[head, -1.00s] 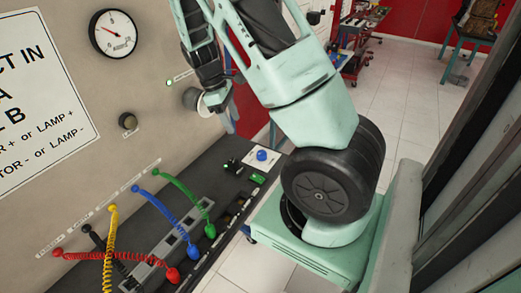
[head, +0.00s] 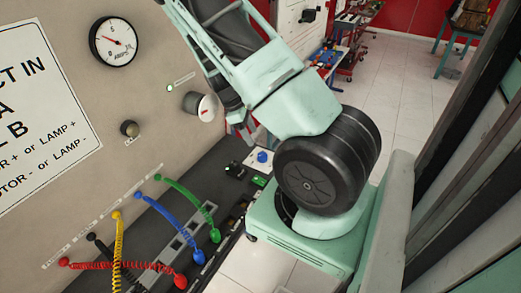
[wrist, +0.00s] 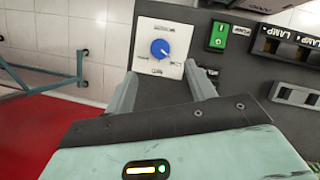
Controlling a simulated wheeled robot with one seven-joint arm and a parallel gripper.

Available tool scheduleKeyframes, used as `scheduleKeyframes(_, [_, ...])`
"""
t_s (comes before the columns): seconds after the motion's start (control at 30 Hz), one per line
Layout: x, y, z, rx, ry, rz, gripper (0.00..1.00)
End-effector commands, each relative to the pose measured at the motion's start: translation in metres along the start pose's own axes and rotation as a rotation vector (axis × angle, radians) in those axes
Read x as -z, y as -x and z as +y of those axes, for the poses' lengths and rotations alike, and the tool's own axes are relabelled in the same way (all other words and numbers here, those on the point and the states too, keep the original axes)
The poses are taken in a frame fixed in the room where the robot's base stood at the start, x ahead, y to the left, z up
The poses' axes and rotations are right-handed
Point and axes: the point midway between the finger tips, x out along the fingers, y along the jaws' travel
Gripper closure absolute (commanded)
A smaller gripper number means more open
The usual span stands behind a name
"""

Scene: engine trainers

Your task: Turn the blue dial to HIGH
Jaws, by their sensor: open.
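The blue dial (head: 263,156) sits on a small white plate (head: 254,163) at the far end of the dark bench ledge in the head view. The dial also shows in the wrist view (wrist: 160,48), on its white square plate with small labels around it, too small to read. A white pointer mark shows on the dial. My gripper (wrist: 163,85) is open in the wrist view, its two fingers apart, pointing toward the plate's near edge. Nothing is between the fingers.
A green switch (wrist: 217,36) and black labelled LAMP sockets (wrist: 285,45) stand right of the dial in the wrist view. Coloured coiled cables (head: 185,207) lie along the ledge. A white round knob (head: 207,107) and a gauge (head: 114,40) are on the panel.

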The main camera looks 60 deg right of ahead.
Motion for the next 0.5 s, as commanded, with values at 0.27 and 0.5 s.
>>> scheduleKeyframes(0.27, [-0.002,-0.056,-0.001,0.003,-0.001,-0.004,0.45])
scheduleKeyframes(0.5, [-0.001,-0.086,0.0,0.002,0.0,-0.001,0.45])
